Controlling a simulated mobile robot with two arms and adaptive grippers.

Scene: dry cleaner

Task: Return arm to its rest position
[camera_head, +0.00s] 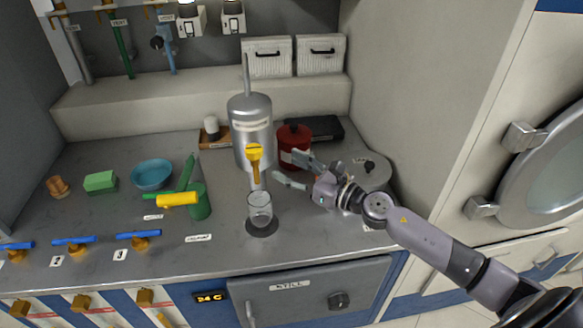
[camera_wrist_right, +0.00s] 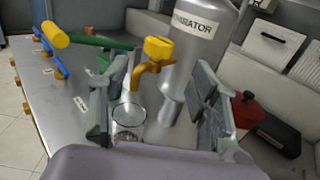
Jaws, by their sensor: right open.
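My right gripper (camera_head: 287,168) is open and empty above the counter, just right of the separator's yellow tap. In the right wrist view its two fingers (camera_wrist_right: 155,110) stand wide apart, with the tap and glass showing between them. The right arm comes in from the lower right. The steel separator (camera_head: 250,130) stands upright, with its yellow-handled tap (camera_head: 254,153) facing front. A clear glass (camera_head: 260,208) stands below the tap on a dark round spot; it also shows in the wrist view (camera_wrist_right: 128,114). My left gripper is not in view.
A red canister (camera_head: 293,143) stands close behind the right gripper, with a black case (camera_head: 328,129) behind it. A grey round lidded thing (camera_head: 371,170) lies right of the gripper. A green cylinder with a yellow handle (camera_head: 178,199), a blue bowl (camera_head: 152,174) and a green sponge (camera_head: 100,181) stand left.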

